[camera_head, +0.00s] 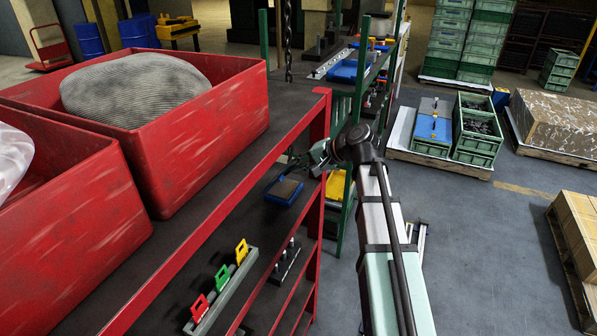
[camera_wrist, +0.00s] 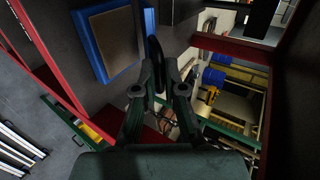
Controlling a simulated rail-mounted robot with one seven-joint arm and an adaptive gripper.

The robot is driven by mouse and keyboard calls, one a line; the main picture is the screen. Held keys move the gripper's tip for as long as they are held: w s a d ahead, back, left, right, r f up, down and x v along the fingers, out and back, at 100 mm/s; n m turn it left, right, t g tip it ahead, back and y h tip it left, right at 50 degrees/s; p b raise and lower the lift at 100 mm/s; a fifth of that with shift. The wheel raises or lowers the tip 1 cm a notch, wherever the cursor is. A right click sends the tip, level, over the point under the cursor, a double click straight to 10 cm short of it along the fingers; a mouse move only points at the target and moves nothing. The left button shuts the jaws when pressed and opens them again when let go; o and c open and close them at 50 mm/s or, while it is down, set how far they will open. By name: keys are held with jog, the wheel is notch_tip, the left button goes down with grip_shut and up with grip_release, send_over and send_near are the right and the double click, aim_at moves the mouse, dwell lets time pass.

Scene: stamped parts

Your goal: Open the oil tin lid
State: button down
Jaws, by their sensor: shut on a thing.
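The oil tin appears to be the shallow blue tin (camera_head: 284,190) with a brown, pad-like top, lying on the lower shelf of the red rack. It also shows in the wrist view (camera_wrist: 86,38), left of the fingers. My gripper (camera_head: 314,163) is just beyond and above the tin. In the wrist view my gripper (camera_wrist: 160,72) is shut on a thin dark curved piece (camera_wrist: 154,50) between its fingers, beside the tin's blue edge. I cannot tell whether this piece belongs to the lid. The fingertips are small and dark in the head view.
Red bins (camera_head: 196,150) fill the upper shelf at left. Red, green and yellow stamps stand in a grey holder (camera_head: 226,292) on the lower shelf. A red rack post (camera_head: 320,125) stands close to my arm. A green rack (camera_head: 362,120) is behind.

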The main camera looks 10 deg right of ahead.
aim_at(280, 174)
jog(key=shift+w+a+r, duration=0.4)
jog(key=shift+a+r, duration=0.15)
jog(key=shift+a, duration=0.05)
jog(key=shift+w+a+r, duration=0.35)
jog(key=shift+a+r, duration=0.15)
jog(key=shift+a, duration=0.05)
jog(key=shift+w+a+r, duration=0.3)
jog(key=shift+w+a, duration=0.1)
jog(key=shift+a, duration=0.25)
jog(key=shift+w+a+r, duration=0.3)
jog(key=shift+w+a, duration=0.1)
jog(key=shift+a, duration=0.25)
jog(key=c, duration=1.5)
grip_release()
jog(key=shift+c, duration=0.2)
jog(key=v, duration=1.2)
jog(key=shift+d, duration=0.1)
